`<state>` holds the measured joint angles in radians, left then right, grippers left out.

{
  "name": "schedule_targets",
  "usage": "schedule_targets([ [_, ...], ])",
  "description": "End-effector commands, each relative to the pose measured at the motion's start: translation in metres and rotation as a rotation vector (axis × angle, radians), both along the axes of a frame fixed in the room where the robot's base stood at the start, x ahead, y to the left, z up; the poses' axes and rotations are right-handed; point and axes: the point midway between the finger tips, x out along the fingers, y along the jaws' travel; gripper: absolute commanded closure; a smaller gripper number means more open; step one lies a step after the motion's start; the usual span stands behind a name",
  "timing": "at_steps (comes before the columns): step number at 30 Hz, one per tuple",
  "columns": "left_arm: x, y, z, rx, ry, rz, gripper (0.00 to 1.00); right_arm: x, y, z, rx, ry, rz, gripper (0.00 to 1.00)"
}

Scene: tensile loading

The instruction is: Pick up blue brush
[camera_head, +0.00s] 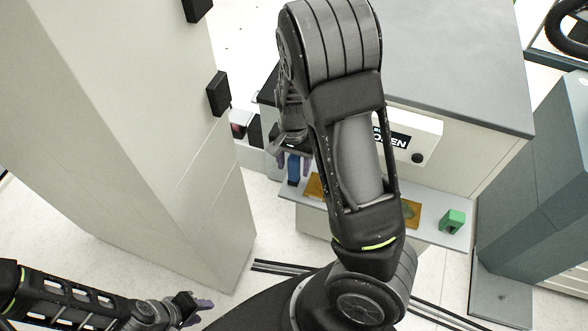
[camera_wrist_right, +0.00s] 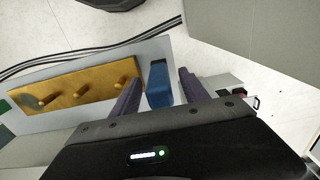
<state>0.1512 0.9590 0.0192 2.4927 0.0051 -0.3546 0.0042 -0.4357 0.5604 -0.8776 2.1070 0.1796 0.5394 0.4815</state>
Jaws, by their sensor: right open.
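The blue brush (camera_head: 294,172) is at the left end of the grey shelf in the head view. It also shows in the right wrist view as a blue block (camera_wrist_right: 158,88). My right gripper (camera_head: 294,161) is over it with purple fingers open, one on each side of the brush. In the right wrist view a gap shows between the brush and each finger. The brush's lower part is hidden in that view by the gripper body. My left gripper (camera_head: 199,308) is low at the bottom left, away from the shelf; its opening is unclear.
A wooden board with pegs (camera_wrist_right: 75,88) lies on the shelf (camera_head: 345,222) beside the brush, partly hidden by my right arm in the head view. A green block (camera_head: 452,221) sits at the shelf's right end. A tall pale cabinet (camera_head: 130,130) stands close on the left.

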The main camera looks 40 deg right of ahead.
Motion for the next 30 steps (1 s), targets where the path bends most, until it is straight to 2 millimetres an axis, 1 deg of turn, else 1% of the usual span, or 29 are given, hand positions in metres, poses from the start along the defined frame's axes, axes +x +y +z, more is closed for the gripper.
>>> schedule_targets([
  [1,0.0,0.0,-0.001,0.0,0.0,0.0,0.64,-0.001,-0.002,-0.009,-0.002,0.005,-0.002,0.47],
  [3,0.0,0.0,-0.002,-0.001,-0.001,-0.001,0.64,-0.001,-0.001,-0.019,-0.001,0.003,-0.002,0.47],
  [6,0.0,0.0,-0.003,-0.001,-0.001,-0.001,0.64,0.0,-0.001,-0.027,0.001,0.001,-0.001,0.47],
  [24,0.0,0.0,-0.002,-0.001,-0.001,-0.001,0.64,0.0,0.0,-0.028,0.001,-0.001,0.0,0.47],
  [26,0.0,0.0,-0.002,-0.001,-0.001,-0.001,0.64,0.0,0.0,-0.028,0.001,-0.001,0.0,0.51],
  [30,0.0,0.0,-0.003,-0.001,-0.001,-0.001,0.64,0.0,0.0,-0.028,0.001,-0.001,0.0,0.62],
])
